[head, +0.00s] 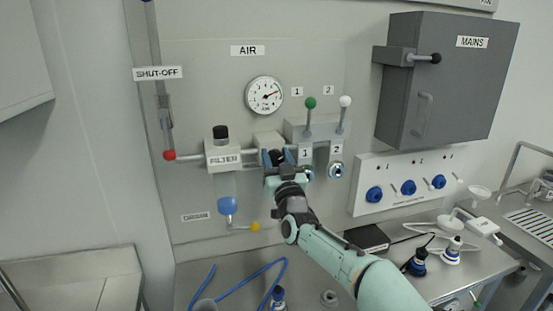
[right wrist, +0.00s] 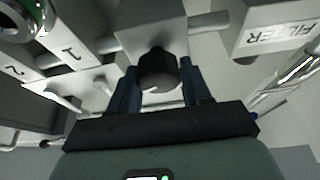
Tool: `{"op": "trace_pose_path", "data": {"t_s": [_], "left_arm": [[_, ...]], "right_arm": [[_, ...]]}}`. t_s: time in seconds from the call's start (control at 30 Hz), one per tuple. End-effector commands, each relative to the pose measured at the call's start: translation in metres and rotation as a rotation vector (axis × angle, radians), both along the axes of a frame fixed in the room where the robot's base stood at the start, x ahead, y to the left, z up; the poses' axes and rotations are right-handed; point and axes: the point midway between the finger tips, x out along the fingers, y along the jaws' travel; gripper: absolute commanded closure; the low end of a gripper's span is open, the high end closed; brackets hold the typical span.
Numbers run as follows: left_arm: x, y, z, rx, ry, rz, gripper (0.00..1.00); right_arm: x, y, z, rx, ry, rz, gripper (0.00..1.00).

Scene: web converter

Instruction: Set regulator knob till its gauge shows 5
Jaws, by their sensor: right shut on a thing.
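The regulator (head: 267,137) is a pale block on the air panel, between the filter and the numbered valves. Its black knob (right wrist: 158,70) points down between my blue fingertips in the right wrist view. My right gripper (head: 278,157) is shut on this knob; it also shows in the right wrist view (right wrist: 160,82). In the head view the gripper mostly hides the knob. The numbers are too small to read surely. My left gripper is not in view.
The filter (head: 221,151) with its blue-bottomed bowl is left of the gripper. Valves with a green lever knob (head: 310,103) and a white one (head: 345,101) are close on the right. A blue hose (head: 240,286) lies on the bench below.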

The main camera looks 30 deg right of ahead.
Motion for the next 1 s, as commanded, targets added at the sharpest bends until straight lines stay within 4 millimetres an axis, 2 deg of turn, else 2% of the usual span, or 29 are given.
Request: {"op": "trace_pose_path", "data": {"t_s": [0.5, 1.0], "left_arm": [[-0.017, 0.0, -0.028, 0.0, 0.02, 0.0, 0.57], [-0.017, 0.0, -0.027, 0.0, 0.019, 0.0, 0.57]], "right_arm": [[-0.001, 0.0, 0.0, -0.317, 0.072, -0.004, 0.82], [0.0, 0.001, 0.002, -0.534, 0.124, -0.003, 0.82]]}}
